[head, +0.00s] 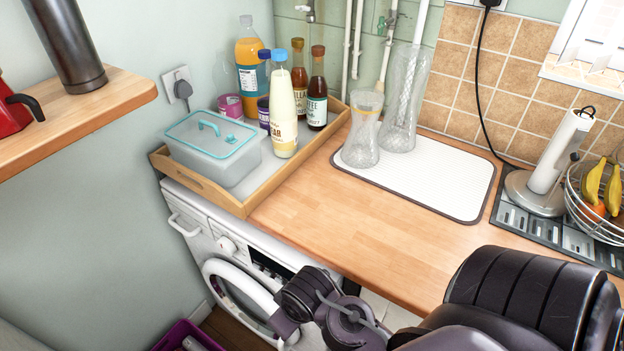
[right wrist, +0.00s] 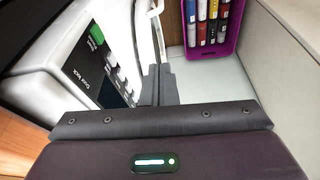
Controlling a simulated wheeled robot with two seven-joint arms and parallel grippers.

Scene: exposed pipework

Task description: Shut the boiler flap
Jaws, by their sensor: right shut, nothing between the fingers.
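I see no boiler or flap that I can make out in either view. My right arm comes in from the lower right of the head view and reaches down in front of a white washing machine (head: 240,250). My right gripper (right wrist: 160,84) shows in the right wrist view, its dark fingers shut with nothing between them. The fingers are beside the machine's front panel (right wrist: 85,70), close to the white door rim (right wrist: 146,30); I cannot tell if they touch. In the head view the fingertips are hidden or cut off. My left gripper is not in view.
A wooden counter (head: 350,235) holds a tray (head: 240,208) with a lidded box and bottles, and a white mat (head: 440,195) with two glass vases. A purple crate (right wrist: 226,48) stands on the floor past the fingers. A wooden shelf (head: 85,120) juts out at upper left.

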